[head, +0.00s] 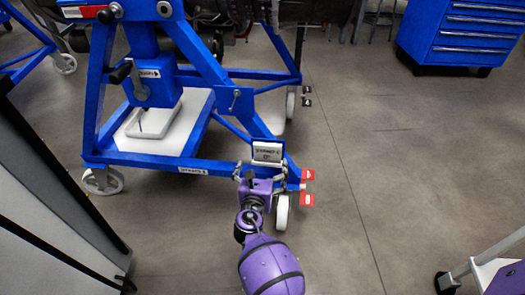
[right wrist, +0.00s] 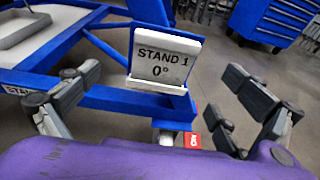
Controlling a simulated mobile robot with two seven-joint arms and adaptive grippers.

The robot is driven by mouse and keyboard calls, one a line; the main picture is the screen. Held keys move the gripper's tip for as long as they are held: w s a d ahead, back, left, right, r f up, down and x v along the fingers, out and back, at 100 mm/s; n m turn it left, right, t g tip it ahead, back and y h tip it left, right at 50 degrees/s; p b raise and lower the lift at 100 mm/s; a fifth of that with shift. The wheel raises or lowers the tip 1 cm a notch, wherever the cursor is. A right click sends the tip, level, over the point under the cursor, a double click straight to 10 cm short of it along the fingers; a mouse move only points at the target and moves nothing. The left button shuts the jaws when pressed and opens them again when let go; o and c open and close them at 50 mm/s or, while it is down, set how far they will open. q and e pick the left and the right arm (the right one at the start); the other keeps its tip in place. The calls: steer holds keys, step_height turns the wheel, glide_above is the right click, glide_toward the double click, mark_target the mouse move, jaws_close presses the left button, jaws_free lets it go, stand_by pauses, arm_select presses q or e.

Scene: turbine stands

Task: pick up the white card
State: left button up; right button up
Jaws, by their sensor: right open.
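The white card (head: 267,151) reads "STAND 1 0°" and sits in a blue holder on the front corner of the blue turbine stand (head: 140,160). In the right wrist view the card (right wrist: 160,60) is upright and slightly tilted, its lower edge on a white ledge. My right gripper (head: 262,172) is purple with dark fingers, at the card's near side. In the right wrist view its open fingers (right wrist: 165,88) stand apart to the left and right of the card, with no visible contact. My left gripper is not in view.
A caster wheel (head: 282,212) and red-tagged pedal (head: 307,188) are below the card. A blue drawer cabinet (head: 462,35) stands at the back right. A grey panel (head: 45,215) is at the left.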

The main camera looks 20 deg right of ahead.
mark_target(267, 152)
steer(key=b+x, duration=0.1)
steer(key=x, duration=0.2)
steer(key=b+x, duration=0.1)
steer(key=x, duration=0.2)
steer(key=shift+w+d+f, duration=0.2)
steer(key=shift+d+f, duration=0.05)
steer(key=shift+d, duration=0.2)
steer(key=shift+w+d, duration=0.15)
steer(key=shift+w, duration=0.2)
steer(key=shift+r, duration=0.15)
steer(key=c, duration=1.1)
